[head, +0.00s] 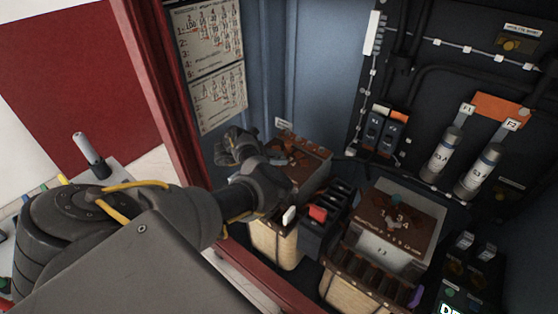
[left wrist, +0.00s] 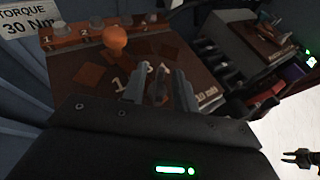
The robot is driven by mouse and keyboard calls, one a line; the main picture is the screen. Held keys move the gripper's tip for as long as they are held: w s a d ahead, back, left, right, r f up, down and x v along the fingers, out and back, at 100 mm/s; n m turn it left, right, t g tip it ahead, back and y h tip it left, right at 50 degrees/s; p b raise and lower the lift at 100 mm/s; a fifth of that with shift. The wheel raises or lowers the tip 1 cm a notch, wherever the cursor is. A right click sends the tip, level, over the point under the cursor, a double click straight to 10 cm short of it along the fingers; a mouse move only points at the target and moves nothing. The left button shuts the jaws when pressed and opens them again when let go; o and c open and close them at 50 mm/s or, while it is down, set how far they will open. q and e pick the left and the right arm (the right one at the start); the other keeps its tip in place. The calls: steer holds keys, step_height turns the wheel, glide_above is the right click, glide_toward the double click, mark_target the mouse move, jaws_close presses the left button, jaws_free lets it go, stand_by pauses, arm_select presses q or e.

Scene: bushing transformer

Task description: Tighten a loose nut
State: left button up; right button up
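A brown terminal board with numbered markings lies on the left transformer (head: 306,160); this board (left wrist: 95,75) fills the upper part of the left wrist view. A bright orange round nut or cap (left wrist: 115,40) stands near its far edge, beside greyish nuts (left wrist: 57,27). My left gripper (left wrist: 160,88) is open, with its two fingers apart over the board, short of the orange piece; I see nothing held. In the head view my left gripper (head: 238,150) is beside the left transformer, its fingertips unclear. A small gripper, apparently my right one (left wrist: 296,157), shows open at lower right of the left wrist view.
A second transformer (head: 388,225) stands to the right, also seen in the left wrist view (left wrist: 262,42). Fuses (head: 445,155) and cables line the back panel. A red cabinet frame (head: 165,110) stands close to my left arm. A torque sign (left wrist: 27,18) reads 30 Nm.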

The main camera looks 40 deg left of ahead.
arm_select(q)
steer(key=shift+w+d, duration=0.15)
steer(key=shift+d, duration=0.05)
arm_select(e)
steer(key=shift+d, duration=0.1)
arm_select(q)
jaws_close()
arm_select(e)
steer(key=shift+d, duration=0.25)
